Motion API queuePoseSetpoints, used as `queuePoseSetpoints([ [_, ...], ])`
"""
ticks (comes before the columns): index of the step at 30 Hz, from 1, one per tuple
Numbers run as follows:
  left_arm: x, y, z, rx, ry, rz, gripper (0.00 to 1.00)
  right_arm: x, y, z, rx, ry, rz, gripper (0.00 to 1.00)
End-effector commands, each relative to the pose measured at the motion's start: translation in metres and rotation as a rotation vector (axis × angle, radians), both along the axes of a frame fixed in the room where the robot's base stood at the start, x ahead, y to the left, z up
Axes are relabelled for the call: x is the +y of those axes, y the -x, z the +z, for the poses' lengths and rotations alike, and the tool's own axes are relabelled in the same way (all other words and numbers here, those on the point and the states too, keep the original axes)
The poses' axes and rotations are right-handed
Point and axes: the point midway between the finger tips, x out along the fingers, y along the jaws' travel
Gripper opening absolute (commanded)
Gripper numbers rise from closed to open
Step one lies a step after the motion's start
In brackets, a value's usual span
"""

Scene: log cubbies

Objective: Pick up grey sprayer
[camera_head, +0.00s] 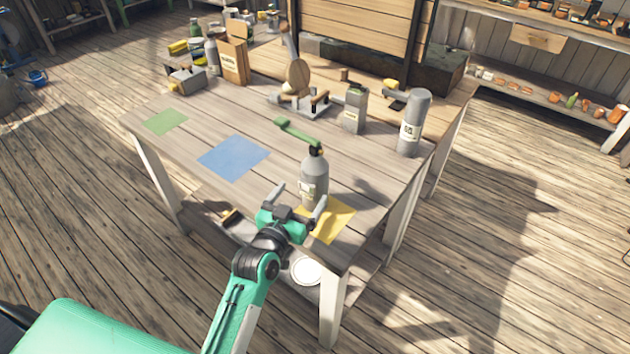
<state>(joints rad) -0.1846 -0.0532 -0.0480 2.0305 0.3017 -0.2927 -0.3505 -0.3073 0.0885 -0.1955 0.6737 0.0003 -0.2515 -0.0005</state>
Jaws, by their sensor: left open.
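The grey sprayer (315,176), a bottle with a dark neck and a green spray head (297,131), stands upright at the near edge of the wooden table, on or beside the yellow mat (333,222). My left gripper (298,200) is open just in front of the sprayer, with one finger to its left and one near its lower right. I cannot tell whether the fingers touch it. The sprayer's base is partly hidden by the gripper. My right gripper is not in view.
A blue mat (233,157) and a green mat (165,121) lie on the table (190,150). A clamp-like tool (298,85) and a cardboard box (233,59) are further back.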

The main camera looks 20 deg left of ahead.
Motion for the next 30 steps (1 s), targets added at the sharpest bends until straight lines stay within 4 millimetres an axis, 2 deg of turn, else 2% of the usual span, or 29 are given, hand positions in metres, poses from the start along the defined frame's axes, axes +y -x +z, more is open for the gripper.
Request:
queuePoseSetpoints([
  [3, -0.002, -0.023, 0.002, 0.0, 0.001, 0.0, 0.89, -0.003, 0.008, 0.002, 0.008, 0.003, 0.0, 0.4],
  [7, -0.005, -0.041, 0.001, 0.001, 0.0, 0.0, 0.89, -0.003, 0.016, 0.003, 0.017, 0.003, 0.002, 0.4],
  [16, -0.006, -0.061, 0.003, 0.002, 0.001, 0.0, 0.89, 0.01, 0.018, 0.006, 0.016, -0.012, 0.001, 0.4],
  [19, -0.005, -0.074, 0.008, 0.001, 0.0, 0.0, 0.89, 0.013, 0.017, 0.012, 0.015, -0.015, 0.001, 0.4],
  [24, -0.006, -0.097, 0.009, 0.002, 0.001, 0.0, 0.89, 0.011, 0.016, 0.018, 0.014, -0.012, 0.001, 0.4],
  [30, -0.007, -0.107, 0.007, 0.004, 0.0, 0.0, 0.89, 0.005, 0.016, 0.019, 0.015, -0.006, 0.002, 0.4],
])
